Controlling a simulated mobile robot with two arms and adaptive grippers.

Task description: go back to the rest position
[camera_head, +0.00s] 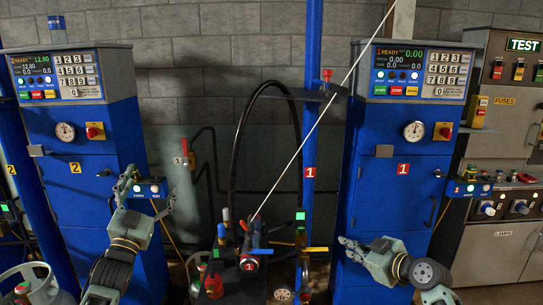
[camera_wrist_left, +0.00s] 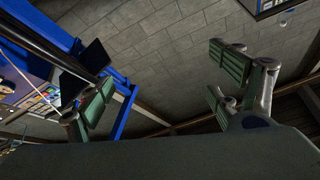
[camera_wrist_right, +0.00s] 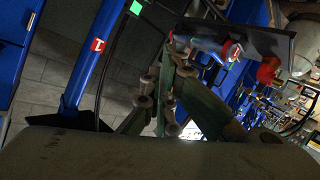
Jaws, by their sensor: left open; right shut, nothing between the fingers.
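My left gripper (camera_head: 146,192) is raised in front of the blue cabinet marked 2, its fingers spread and pointing up. In the left wrist view its two padded fingers (camera_wrist_left: 160,108) stand wide apart with nothing between them. My right gripper (camera_head: 352,246) is low in front of the blue cabinet marked 1, its fingers pointing left. In the right wrist view its fingers (camera_wrist_right: 168,75) are closed together and hold nothing. Both grippers appear clear of the panels, though the exact gap cannot be told.
Cabinet 2 (camera_head: 75,211) stands left and cabinet 1 (camera_head: 391,187) right, each with a display and keypad. Between them are a black hose (camera_head: 233,150), a valve assembly with colored handles (camera_head: 250,262) and a blue post (camera_head: 311,130). A gas cylinder (camera_head: 42,282) stands lower left; a grey TEST cabinet (camera_head: 500,246) is far right.

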